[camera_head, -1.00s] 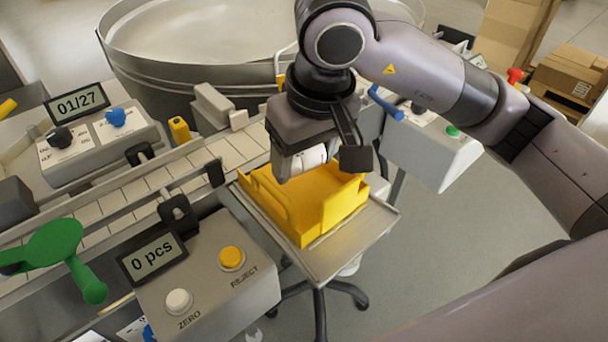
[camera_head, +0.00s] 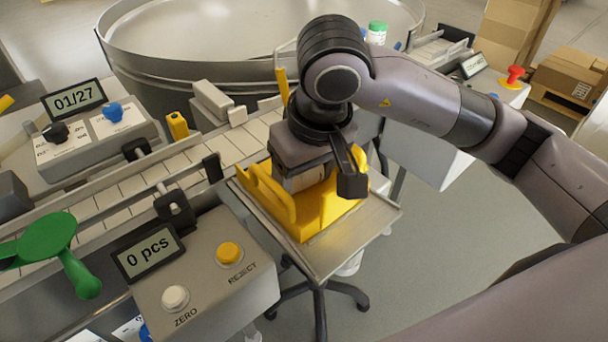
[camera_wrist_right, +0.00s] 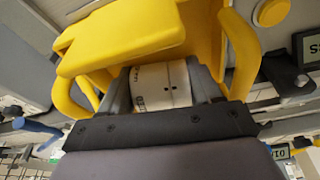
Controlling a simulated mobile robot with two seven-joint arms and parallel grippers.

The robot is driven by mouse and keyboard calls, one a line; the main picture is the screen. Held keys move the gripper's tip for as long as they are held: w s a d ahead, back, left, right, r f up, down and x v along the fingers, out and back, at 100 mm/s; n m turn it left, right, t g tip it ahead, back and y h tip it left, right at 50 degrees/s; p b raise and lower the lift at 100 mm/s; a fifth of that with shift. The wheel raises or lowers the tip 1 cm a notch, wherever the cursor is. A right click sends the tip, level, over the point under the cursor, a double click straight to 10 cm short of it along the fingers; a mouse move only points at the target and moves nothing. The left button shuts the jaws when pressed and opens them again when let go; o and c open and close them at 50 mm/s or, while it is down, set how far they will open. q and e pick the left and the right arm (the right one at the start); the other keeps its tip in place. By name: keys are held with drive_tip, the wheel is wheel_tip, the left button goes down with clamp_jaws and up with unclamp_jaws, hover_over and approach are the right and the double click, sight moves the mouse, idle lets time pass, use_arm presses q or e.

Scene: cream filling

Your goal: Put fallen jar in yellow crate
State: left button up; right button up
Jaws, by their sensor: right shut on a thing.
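The yellow crate (camera_head: 338,208) stands on a small metal side table (camera_head: 345,238) beside the conveyor. My right gripper (camera_head: 305,182) points down into the crate, with its fingertips hidden behind the crate wall in the head view. In the right wrist view the gripper (camera_wrist_right: 165,82) is shut on a white jar (camera_wrist_right: 160,86) with dark print on its label. The jar is between the two fingers and inside the crate's walls, which also show in the wrist view (camera_wrist_right: 125,32). I cannot tell whether the jar touches the crate floor. My left gripper is not in view.
The conveyor (camera_head: 140,192) runs along the crate's left side. A control box (camera_head: 205,285) with a "0 pcs" display stands at the front. A green paddle (camera_head: 48,236) is at the left. Another jar with a green cap (camera_head: 377,32) stands at the back.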

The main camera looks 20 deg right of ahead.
drive_tip(key=shift+s+f, duration=0.15)
drive_tip(key=shift+f, duration=0.45)
drive_tip(key=o, duration=0.8)
drive_tip(key=shift+r+p, duration=0.6)
drive_tip(key=shift+p, duration=0.3)
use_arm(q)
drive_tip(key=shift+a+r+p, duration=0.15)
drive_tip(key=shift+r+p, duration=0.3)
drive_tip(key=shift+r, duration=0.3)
use_arm(e)
drive_tip(key=v, duration=1.2)
drive_tip(key=shift+w+r, duration=0.2)
drive_tip(key=shift+w, duration=0.15)
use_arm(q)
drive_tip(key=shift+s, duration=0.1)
